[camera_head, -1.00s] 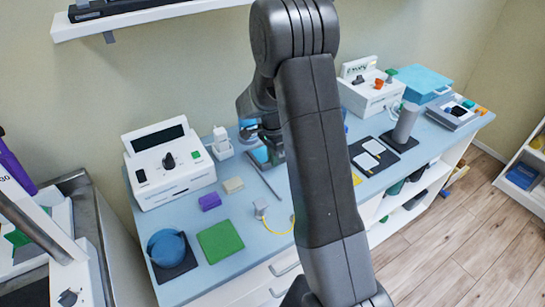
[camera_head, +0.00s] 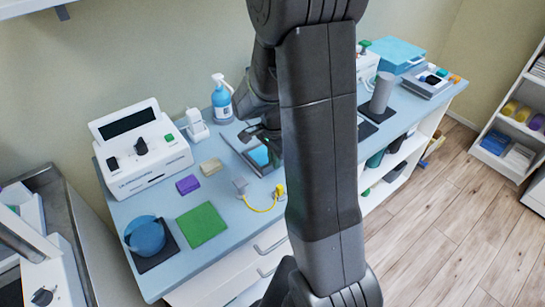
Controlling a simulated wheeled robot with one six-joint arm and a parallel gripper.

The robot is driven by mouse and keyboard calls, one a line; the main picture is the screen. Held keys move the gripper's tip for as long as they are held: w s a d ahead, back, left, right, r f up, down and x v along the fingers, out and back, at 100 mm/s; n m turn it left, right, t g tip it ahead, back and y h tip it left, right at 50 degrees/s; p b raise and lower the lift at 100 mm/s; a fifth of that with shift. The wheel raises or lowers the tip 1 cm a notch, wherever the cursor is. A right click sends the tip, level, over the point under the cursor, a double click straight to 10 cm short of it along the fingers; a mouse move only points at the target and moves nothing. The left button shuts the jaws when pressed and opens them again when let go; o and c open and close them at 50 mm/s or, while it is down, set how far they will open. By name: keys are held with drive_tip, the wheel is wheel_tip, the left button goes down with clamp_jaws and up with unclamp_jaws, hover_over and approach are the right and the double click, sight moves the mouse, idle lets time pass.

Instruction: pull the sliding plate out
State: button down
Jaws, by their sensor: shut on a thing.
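The sliding plate (camera_head: 238,146) seems to be the flat grey piece lying on the blue counter, with a bright blue patch (camera_head: 260,156) on it. Its right part is hidden behind my arm and gripper. My gripper (camera_head: 266,141) is low over the plate's far right part, just left of my large dark arm link. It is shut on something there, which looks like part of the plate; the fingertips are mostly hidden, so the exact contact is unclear.
Left of the plate are a white device (camera_head: 143,150), a beige block (camera_head: 211,167) and a purple block (camera_head: 188,185). A yellow cable (camera_head: 262,209) lies in front. A blue pump bottle (camera_head: 221,103) stands behind. A grey cylinder (camera_head: 382,92) stands to the right.

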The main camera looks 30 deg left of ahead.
drive_tip(key=c, duration=1.5)
unclamp_jaws()
wheel_tip(320, 180, up, 14)
drive_tip(key=shift+f, duration=0.1)
drive_tip(key=shift+f, duration=0.1)
wheel_tip(320, 180, down, 13)
drive_tip(key=shift+f, duration=0.2)
drive_tip(key=shift+w+a+f, duration=0.1)
drive_tip(key=shift+w+a, duration=0.2)
drive_tip(key=shift+a, duration=0.2)
drive_tip(key=shift+d, duration=0.1)
